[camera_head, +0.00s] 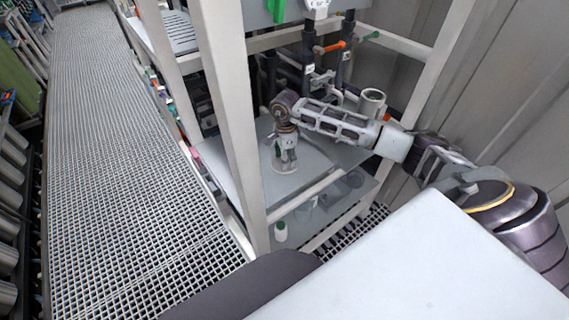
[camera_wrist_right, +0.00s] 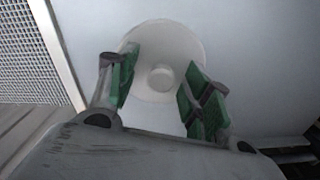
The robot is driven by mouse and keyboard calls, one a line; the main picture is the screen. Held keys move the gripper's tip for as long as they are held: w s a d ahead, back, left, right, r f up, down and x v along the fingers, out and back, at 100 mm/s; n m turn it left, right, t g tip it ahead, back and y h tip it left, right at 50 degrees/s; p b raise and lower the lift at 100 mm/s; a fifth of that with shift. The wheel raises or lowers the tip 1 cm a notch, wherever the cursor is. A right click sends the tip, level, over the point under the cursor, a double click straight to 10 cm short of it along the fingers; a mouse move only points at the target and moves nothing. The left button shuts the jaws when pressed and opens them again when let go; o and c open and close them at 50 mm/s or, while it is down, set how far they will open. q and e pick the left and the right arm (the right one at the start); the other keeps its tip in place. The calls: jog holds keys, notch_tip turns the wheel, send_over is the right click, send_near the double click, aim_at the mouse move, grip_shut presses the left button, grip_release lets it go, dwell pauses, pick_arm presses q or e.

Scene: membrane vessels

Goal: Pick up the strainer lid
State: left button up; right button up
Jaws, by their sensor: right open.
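The strainer lid (camera_wrist_right: 150,88) is a pale round disc with a small raised knob (camera_wrist_right: 161,77) at its middle, lying on a light flat surface. In the head view the lid (camera_head: 288,163) shows partly under my right gripper (camera_head: 286,158), which points down at it from above. In the right wrist view my right gripper (camera_wrist_right: 160,92) is open, with its green-padded fingers on either side of the knob. I cannot tell whether the fingers touch the lid. My left gripper is not in view.
The lid's grey shelf (camera_head: 235,178) sits inside a frame with pale posts (camera_head: 228,110). A white cylindrical vessel (camera_head: 372,103) stands behind my right arm. Pipes with an orange-handled valve (camera_head: 330,48) rise at the back. A small green-and-white bottle (camera_head: 281,231) is lower down. A grated walkway (camera_head: 120,160) runs along the left.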

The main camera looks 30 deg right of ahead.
grip_shut()
jog(key=shift+r, duration=0.1)
dwell(0.3)
jog(key=shift+r, duration=4.95)
jog(key=shift+n, duration=0.4)
